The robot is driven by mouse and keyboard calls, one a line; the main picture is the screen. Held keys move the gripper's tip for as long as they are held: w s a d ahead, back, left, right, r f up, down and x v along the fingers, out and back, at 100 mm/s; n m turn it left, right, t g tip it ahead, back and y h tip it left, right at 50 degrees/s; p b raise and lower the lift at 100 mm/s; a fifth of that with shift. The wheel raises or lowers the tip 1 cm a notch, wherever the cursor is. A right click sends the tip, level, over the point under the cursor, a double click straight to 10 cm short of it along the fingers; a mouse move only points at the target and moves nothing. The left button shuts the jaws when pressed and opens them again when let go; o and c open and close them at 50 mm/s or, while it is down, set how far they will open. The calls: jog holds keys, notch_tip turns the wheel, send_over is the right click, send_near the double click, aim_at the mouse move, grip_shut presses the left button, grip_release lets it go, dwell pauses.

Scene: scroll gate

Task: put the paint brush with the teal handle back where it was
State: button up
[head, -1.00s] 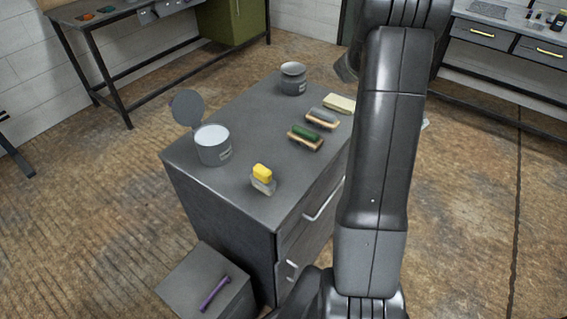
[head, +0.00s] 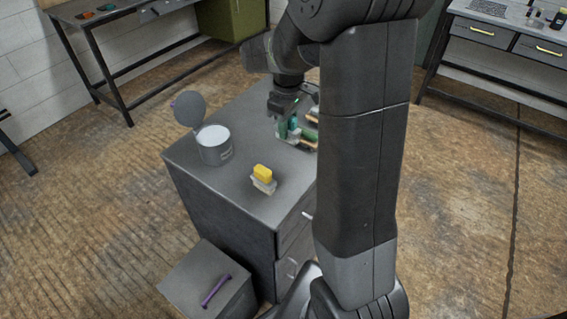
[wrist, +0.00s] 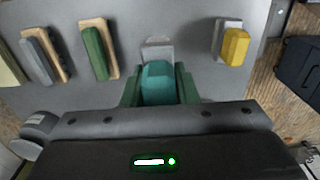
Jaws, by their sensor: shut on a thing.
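My gripper (head: 288,112) is over the cabinet top (head: 245,105), shut on the paint brush with the teal handle (wrist: 158,82). In the wrist view, its fingers (wrist: 158,88) close on both sides of the teal handle. A pale grey part (wrist: 157,48) shows just beyond the handle. The held brush also shows in the head view (head: 293,124). It is in the gap between the green-handled brush (wrist: 95,52) and the yellow-handled brush (wrist: 235,47). I cannot tell whether it touches the cabinet top.
A grey-handled brush (wrist: 38,60) lies beyond the green one. An open paint can (head: 214,150) with a raised lid (head: 189,108) stands on the cabinet's left side. A purple bar (head: 216,290) lies on a low box (head: 190,283). The top near the yellow brush is clear.

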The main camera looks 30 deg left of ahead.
jog(key=shift+s+a, duration=0.3)
notch_tip(320, 180, down, 10)
jog(key=shift+r+p, duration=0.1)
jog(key=shift+p, duration=0.3)
jog(key=shift+a, duration=0.1)
jog(key=o, duration=0.9)
notch_tip(320, 180, up, 12)
jog(key=shift+r, duration=0.1)
